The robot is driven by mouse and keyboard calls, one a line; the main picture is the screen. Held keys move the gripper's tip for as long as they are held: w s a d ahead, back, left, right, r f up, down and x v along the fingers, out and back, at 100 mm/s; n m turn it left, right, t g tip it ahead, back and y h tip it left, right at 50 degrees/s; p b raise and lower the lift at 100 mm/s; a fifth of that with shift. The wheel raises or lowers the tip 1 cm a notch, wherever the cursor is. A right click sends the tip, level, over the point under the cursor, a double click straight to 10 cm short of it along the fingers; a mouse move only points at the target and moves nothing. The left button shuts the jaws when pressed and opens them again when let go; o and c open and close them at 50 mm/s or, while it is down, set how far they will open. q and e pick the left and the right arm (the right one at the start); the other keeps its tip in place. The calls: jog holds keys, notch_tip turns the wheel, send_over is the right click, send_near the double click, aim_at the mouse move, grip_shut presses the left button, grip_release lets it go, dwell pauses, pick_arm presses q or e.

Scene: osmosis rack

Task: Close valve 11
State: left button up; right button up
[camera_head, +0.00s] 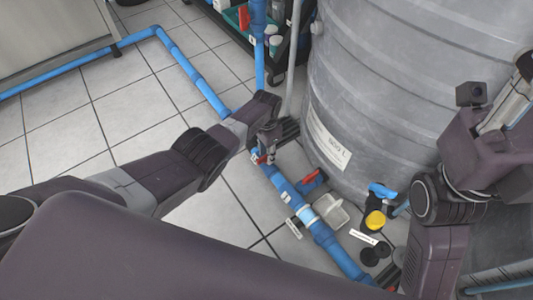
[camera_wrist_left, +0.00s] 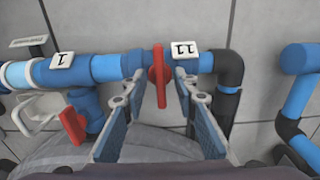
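The red handle of valve 11 (camera_wrist_left: 158,76) stands upright in the left wrist view, crosswise to the blue pipe. The white tile marked 11 (camera_wrist_left: 184,48) sits on the pipe just right of it. My left gripper (camera_wrist_left: 157,90) is open, with one finger on each side of the handle. Gaps show between the handle and both fingers. In the head view my left gripper (camera_head: 267,142) points down at the pipe beside the tank and mostly hides this valve. My right arm (camera_head: 482,150) is at the right; its gripper's fingers cannot be made out clearly.
A second red handle (camera_wrist_left: 73,125) is left of valve 11, near the tile marked 1 (camera_wrist_left: 62,60). The large grey tank (camera_head: 385,85) stands close to the pipe (camera_head: 325,240). A black-and-yellow fitting (camera_head: 375,220) is at its foot. Tiled floor (camera_head: 130,105) is clear at the left.

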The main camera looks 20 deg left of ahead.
pick_arm(q)
notch_tip(320, 180, up, 12)
dwell(1.0)
dwell(0.4)
